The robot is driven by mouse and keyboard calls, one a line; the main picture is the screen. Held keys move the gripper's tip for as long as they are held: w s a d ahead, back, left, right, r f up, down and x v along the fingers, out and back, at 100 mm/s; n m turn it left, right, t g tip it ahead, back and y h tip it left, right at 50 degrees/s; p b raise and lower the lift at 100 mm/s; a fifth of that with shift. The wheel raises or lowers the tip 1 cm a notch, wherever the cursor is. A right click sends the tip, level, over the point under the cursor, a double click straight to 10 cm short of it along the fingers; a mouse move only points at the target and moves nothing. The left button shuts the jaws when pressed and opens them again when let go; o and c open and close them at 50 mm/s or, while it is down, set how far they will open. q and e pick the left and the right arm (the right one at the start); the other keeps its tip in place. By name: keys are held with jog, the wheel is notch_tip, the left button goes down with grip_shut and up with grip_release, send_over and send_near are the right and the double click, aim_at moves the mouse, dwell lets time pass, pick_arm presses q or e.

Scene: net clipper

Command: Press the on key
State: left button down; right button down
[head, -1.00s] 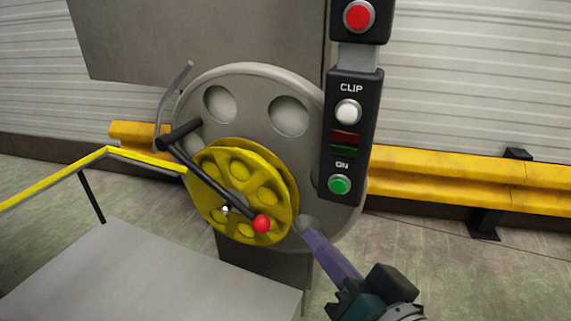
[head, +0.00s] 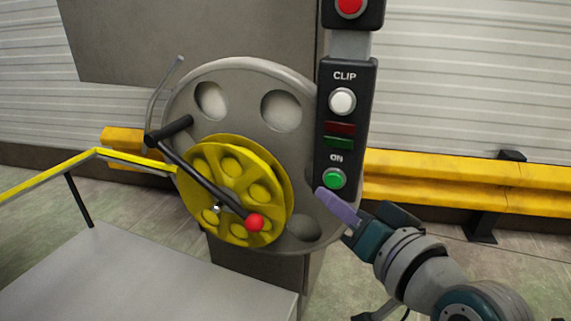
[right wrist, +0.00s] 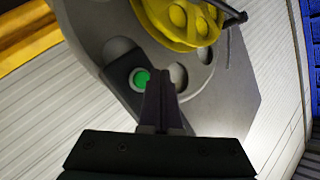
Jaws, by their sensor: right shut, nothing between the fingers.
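The on key is a round green button (head: 334,179) in a pale ring under the word ON, low on the black control panel (head: 327,112). My right gripper (head: 322,192) is shut and empty, its purple fingers pointing up and left. In the head view its tips show just below and slightly left of the green button. In the right wrist view the green button (right wrist: 140,78) shows just left of the shut fingertips (right wrist: 160,76). I cannot tell whether the tips touch the panel. My left gripper is not in view.
Above the green button are dark green and dark red blocks, a white CLIP button (head: 341,101) and a red button (head: 349,6). A yellow wheel (head: 235,190) with a red-knobbed lever (head: 254,223) is to the left. A yellow rail (head: 450,182) runs behind.

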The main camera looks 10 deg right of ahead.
aim_at(334, 180)
jog(key=shift+w+d, duration=0.4)
jog(key=shift+w, duration=0.1)
dwell(0.7)
dwell(0.9)
jog(key=shift+w, duration=0.15)
jog(key=shift+w+d+b, duration=0.2)
jog(key=shift+b, duration=0.15)
dwell(0.3)
